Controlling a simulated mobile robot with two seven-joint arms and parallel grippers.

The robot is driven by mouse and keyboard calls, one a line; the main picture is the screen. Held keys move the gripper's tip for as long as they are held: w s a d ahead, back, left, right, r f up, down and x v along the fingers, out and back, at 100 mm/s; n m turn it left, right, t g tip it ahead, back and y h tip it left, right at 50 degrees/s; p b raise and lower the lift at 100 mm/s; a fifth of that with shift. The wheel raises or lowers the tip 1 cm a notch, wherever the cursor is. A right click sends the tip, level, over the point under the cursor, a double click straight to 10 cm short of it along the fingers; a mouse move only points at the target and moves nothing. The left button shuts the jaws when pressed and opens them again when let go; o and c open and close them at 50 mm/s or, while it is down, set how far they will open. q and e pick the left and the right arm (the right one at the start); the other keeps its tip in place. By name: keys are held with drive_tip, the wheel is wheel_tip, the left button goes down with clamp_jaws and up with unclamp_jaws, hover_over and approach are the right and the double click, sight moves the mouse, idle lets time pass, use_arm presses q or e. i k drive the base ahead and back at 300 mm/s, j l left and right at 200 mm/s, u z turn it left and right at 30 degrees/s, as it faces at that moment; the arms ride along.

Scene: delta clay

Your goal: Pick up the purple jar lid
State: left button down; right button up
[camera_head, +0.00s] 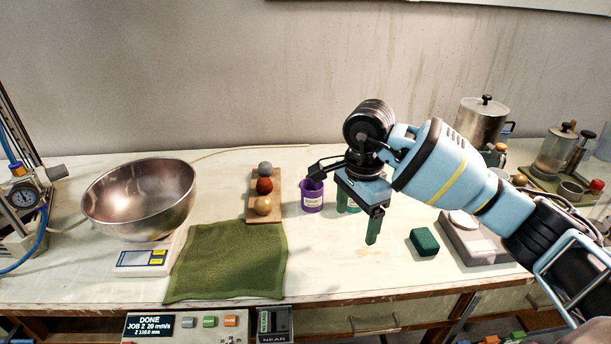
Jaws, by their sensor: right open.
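A purple jar (312,198) with a pale label stands upright on the white table, right of the wooden board. Its top is partly covered by my right gripper, and I cannot make out a separate purple lid. My right gripper (344,203) is open, with its fingers spread and pointing down over the table just right of the purple jar. I see nothing held in it. A green jar (346,203) shows partly behind the gripper, between its fingers. My left gripper is out of view.
A wooden board (265,210) bears three balls. A green cloth (228,262) lies in front, left of it a steel bowl (140,198) on a scale (145,257). A green box (424,242) and a grey scale (477,240) are at right.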

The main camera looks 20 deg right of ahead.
sight(312, 193)
drive_tip(key=i, duration=0.85)
